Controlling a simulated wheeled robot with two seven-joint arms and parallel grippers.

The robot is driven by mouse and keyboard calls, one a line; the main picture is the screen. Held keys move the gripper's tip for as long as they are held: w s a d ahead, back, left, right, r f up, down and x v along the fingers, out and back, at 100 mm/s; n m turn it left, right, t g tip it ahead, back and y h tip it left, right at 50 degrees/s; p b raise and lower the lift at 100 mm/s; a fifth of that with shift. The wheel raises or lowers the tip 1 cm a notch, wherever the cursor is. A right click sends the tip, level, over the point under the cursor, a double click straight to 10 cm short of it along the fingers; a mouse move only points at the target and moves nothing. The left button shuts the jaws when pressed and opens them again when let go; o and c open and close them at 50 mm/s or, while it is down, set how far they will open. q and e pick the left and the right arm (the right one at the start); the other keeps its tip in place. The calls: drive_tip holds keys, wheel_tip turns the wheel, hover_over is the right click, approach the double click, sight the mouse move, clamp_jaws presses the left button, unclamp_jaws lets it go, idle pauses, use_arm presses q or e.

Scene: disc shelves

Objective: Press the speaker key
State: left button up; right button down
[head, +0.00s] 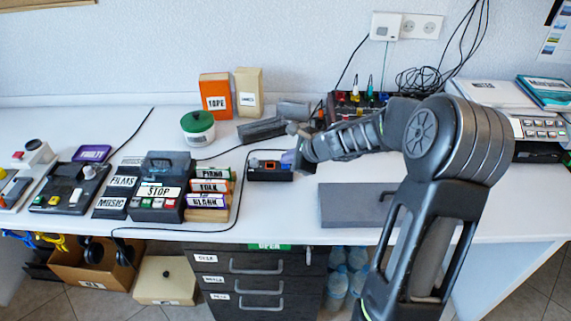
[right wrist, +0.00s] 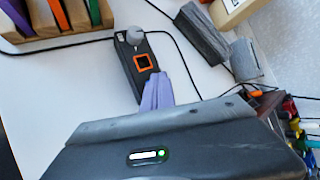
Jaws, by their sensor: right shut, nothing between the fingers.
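A small black box (head: 268,171) lies on the white table in front of my right gripper. In the right wrist view the same box (right wrist: 127,52) shows a grey round knob (right wrist: 134,35) at one end and an orange-framed dark square (right wrist: 143,62). I cannot read any speaker label on it. My right gripper (head: 288,158) is shut and empty, at the right end of this box. Its purple-grey fingers (right wrist: 156,93) show in the right wrist view, with the tips over or against the box's near end; contact is unclear. My left gripper is out of view.
A rack of labelled cases (head: 208,193) and a black device with a STOP label (head: 158,200) stand to the left. Grey blocks (head: 262,130) lie behind. A grey flat panel (head: 350,205) lies at the right. A black cable (right wrist: 60,49) crosses the table by the box.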

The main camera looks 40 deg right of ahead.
sight(288, 166)
drive_tip(key=shift+r+p, duration=0.65)
drive_tip(key=shift+r, duration=0.1)
wheel_tip(288, 166, up, 6)
drive_tip(key=p, duration=0.5)
drive_tip(key=shift+p, duration=0.35)
